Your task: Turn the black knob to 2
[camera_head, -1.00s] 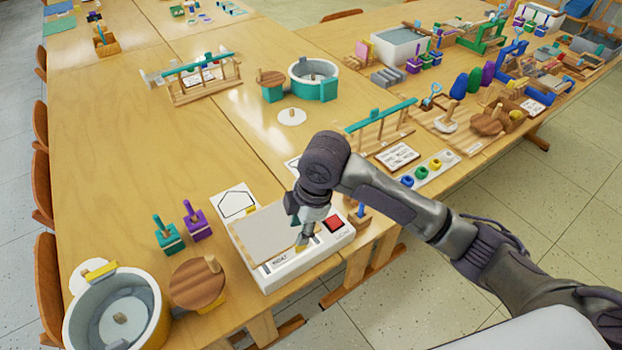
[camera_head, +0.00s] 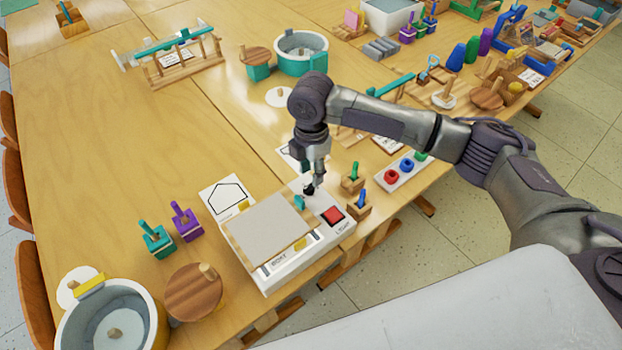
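A white box (camera_head: 258,277) with a grey top panel (camera_head: 268,228) stands near the table's front edge. Its front strip carries lettering and a yellow piece (camera_head: 300,243). A red button (camera_head: 333,215) sits on its right part, with a teal piece (camera_head: 299,203) to the left. A small dark shape, apparently the black knob (camera_head: 308,189), shows at the box's back right. My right gripper (camera_head: 311,184) points down right at it. The fingertips are small and partly merge with the dark shape, so contact and finger opening are unclear. Any numbers around the knob are unreadable. My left gripper is not in view.
Small wooden blocks with a green peg (camera_head: 354,170) and a blue peg (camera_head: 361,197) stand close right of the box. A tray with coloured knobs (camera_head: 405,180) lies further right. Teal and purple stamps (camera_head: 157,240) and a round tub (camera_head: 150,318) stand left.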

